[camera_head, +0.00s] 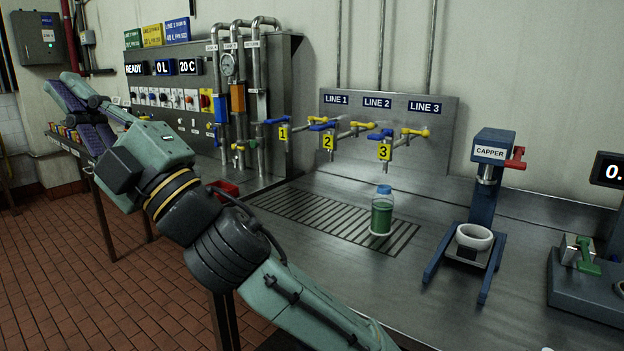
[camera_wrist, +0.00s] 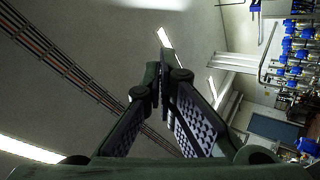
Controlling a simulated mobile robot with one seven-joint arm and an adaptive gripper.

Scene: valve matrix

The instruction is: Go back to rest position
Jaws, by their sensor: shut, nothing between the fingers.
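My gripper (camera_wrist: 160,82) shows in the wrist view with its two fingertips together and nothing between them. Behind it the wrist view shows the ceiling, lights and a far wall, turned on its side. In the head view my arm reaches from the lower middle up to the left, and its far end is at the upper left, away from the bench fittings. The fingertips cannot be made out clearly there. A bottle with green liquid and a blue cap (camera_head: 382,211) stands upright on the drain grate (camera_head: 290,213), apart from my arm.
The metal bench (camera_head: 330,275) carries a blue capper (camera_head: 488,180) at the right and a device with a green handle (camera_head: 580,255) at the far right. Valves with blue and yellow handles (camera_head: 350,127) stick out from the wall. A control panel (camera_head: 165,100) stands behind my arm. Tiled floor (camera_head: 60,270) lies open at the left.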

